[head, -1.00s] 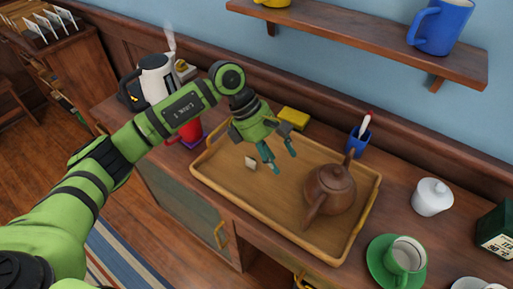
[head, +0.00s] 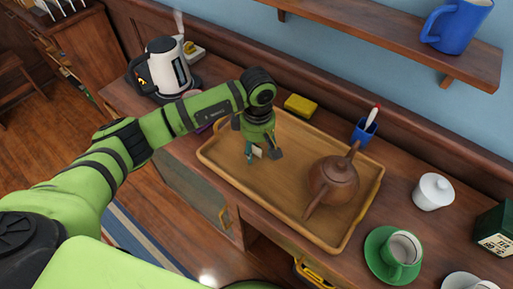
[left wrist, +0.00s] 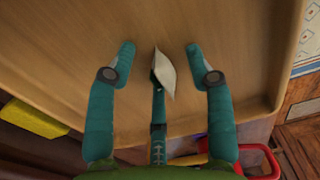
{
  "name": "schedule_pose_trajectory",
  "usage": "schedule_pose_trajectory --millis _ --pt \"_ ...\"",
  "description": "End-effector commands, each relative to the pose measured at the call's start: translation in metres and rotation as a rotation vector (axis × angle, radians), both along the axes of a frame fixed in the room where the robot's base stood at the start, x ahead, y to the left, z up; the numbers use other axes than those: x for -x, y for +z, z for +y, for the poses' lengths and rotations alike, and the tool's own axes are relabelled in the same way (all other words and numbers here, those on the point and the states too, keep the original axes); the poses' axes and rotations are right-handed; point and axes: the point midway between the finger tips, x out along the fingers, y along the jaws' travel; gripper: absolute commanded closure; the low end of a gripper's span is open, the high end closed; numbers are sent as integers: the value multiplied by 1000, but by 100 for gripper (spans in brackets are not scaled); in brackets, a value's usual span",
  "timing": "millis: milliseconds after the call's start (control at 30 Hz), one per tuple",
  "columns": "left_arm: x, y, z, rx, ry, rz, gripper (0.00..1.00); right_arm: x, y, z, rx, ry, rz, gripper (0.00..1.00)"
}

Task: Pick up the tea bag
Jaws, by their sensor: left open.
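The tea bag (head: 258,152) is a small white packet on the left part of the wooden tray (head: 222,174). My left gripper (head: 263,158) is open, pointing down over the tray, right at the tea bag, and partly hides it. I cannot tell how far the fingertips are above the tray. My right gripper is not in view.
A brown teapot (head: 334,180) stands on the tray's right half. Behind the tray are a yellow sponge (head: 300,105) and a blue cup (head: 363,131).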

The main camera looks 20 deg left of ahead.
Motion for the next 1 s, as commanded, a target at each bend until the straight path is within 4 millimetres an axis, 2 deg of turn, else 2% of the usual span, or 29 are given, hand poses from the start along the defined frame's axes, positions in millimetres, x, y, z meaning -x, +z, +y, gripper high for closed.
schedule_pose_trajectory --millis 100,200,300,733,867,1000 --pt "0 0 0 0 0 0 47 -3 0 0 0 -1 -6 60" --pt "0 0 0 0 0 0 72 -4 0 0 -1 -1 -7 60" --pt "0 0 0 0 1 0 89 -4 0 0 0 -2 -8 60" --pt "-1 4 0 0 1 -1 90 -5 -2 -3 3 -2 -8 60" --pt "-1 13 0 0 0 -4 90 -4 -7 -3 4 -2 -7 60" --pt "-2 36 0 0 -1 -7 90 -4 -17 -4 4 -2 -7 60"
